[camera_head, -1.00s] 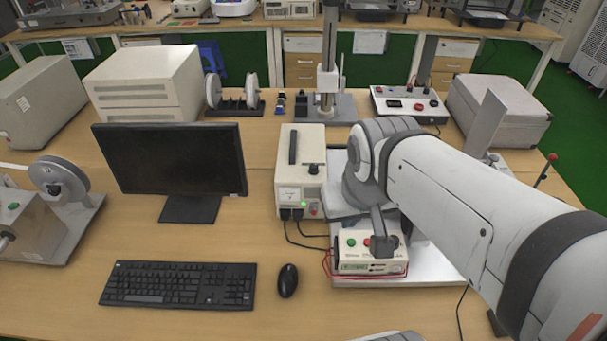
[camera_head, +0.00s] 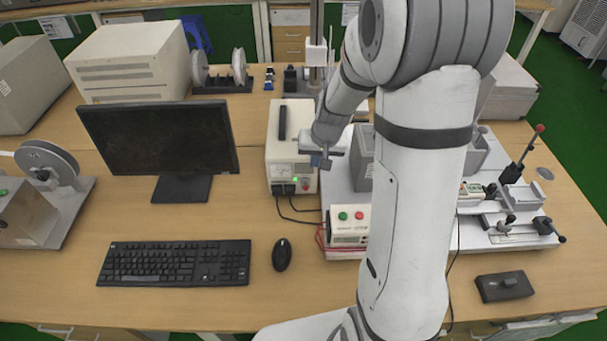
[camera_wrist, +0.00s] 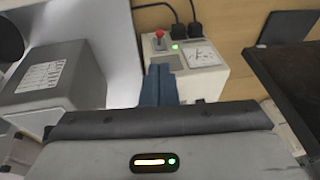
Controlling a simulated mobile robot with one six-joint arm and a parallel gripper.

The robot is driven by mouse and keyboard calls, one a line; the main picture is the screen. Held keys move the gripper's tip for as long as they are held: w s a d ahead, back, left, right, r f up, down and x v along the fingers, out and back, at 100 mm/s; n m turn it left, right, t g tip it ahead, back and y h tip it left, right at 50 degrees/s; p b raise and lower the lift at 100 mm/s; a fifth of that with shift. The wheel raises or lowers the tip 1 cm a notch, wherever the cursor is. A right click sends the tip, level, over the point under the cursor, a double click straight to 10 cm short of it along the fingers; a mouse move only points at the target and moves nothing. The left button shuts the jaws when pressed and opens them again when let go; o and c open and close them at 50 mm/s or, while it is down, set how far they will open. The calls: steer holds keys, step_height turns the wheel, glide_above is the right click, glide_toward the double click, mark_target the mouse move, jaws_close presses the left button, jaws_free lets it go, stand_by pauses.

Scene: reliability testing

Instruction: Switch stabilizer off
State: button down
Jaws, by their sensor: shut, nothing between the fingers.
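The stabilizer is a cream box (camera_head: 291,140) with a black top handle, left of my arm in the head view. Its front has a gauge, a lit green lamp (camera_head: 295,180) and a red switch (camera_head: 306,184). In the wrist view the stabilizer (camera_wrist: 203,84) stands ahead, with the red switch (camera_wrist: 158,39) beside the lit green lamp (camera_wrist: 175,47). Two black plugs sit beside them. My gripper (camera_wrist: 160,72) is shut and empty, its blue-grey fingers pointing toward the switch side of the front. In the head view my gripper (camera_head: 320,162) is near the box's front right edge. Contact cannot be told.
A small control box (camera_head: 348,224) with green and red buttons stands below. A monitor (camera_head: 160,140), keyboard (camera_head: 175,263) and mouse (camera_head: 282,254) are on the left. Black cables run from the stabilizer's front. A grey block (camera_wrist: 55,85) shows left in the wrist view.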

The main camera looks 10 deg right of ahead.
mark_target(306, 187)
steer(key=shift+w+f, duration=0.1)
steer(key=shift+f, duration=0.1)
steer(key=x, duration=1.3)
steer(key=shift+w+f+b, duration=0.2)
steer(key=shift+f+b, duration=0.1)
steer(key=shift+f, duration=0.05)
